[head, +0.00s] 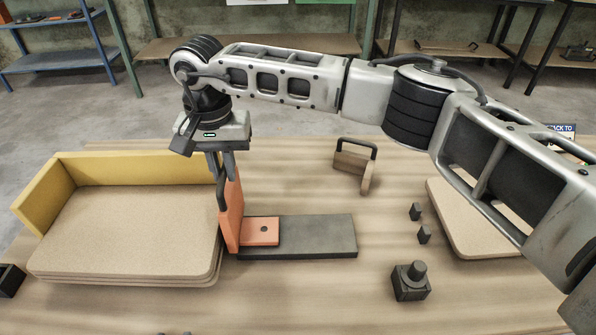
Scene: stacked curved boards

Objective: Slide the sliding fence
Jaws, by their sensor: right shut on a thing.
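The sliding fence (234,215) is an orange upright plate with a flat orange foot on a dark grey rail (320,236). It has a dark handle on its left side. My right gripper (221,172) points down over the fence and is shut on its handle. The fence stands right beside the right edge of a stack of tan curved-corner boards (125,230); I cannot tell whether they touch. A yellow corner fence (130,170) borders the stack at the back and left. My left gripper is not in view.
A wooden block with a dark handle (352,172) stands behind the rail. Two small dark pegs (415,211) and a dark knobbed block (410,281) are to the right. Another tan board (465,232) lies partly under my right arm. A black block (9,279) sits at the left edge.

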